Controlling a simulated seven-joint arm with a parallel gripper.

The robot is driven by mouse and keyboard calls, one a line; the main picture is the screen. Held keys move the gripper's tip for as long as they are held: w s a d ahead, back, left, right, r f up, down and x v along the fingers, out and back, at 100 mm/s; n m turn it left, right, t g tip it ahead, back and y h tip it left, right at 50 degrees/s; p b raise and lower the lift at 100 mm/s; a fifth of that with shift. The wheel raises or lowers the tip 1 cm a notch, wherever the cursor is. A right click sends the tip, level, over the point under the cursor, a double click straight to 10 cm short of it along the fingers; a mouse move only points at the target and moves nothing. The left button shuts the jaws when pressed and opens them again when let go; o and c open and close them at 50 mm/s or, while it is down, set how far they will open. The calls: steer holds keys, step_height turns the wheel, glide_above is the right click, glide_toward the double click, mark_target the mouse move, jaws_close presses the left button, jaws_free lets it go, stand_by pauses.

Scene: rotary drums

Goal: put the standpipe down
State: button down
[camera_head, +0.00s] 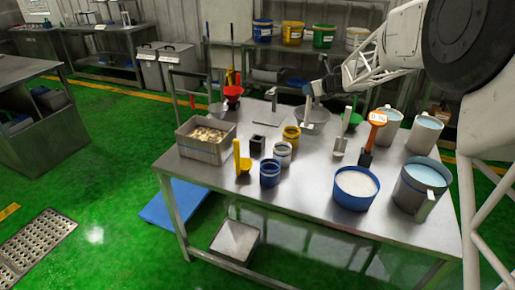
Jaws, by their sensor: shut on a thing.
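My gripper (315,88) is over the back middle of the steel table (310,180), small in this view. It is shut on a slim, grey, upright piece, which I take to be the standpipe (308,107). The standpipe hangs roughly vertical in front of a grey metal bowl (317,115). I cannot tell whether its lower end touches the table. The fingertips are too small to make out clearly.
A bin of pale pieces (208,152), several small pots, a yellow scoop (242,165) and a black box (258,145) stand left of centre. A blue tub (354,202) and large pails (421,186) stand right. The table's front middle is clear.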

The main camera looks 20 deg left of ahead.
steer(key=s+a+f+n+g+y, duration=0.1)
steer(key=s+a+n+g, duration=0.1)
steer(key=a, duration=0.8)
steer(key=s+a+f+n+g, duration=0.2)
steer(key=a+n+g, duration=0.2)
steer(key=a, duration=0.6)
steer(key=shift+f+y, duration=0.15)
steer(key=shift+y, duration=0.25)
steer(key=shift+a+f, duration=0.1)
steer(key=shift+f, duration=2.4)
steer(key=shift+f, duration=2.6)
steer(key=c, duration=0.9)
jaws_free()
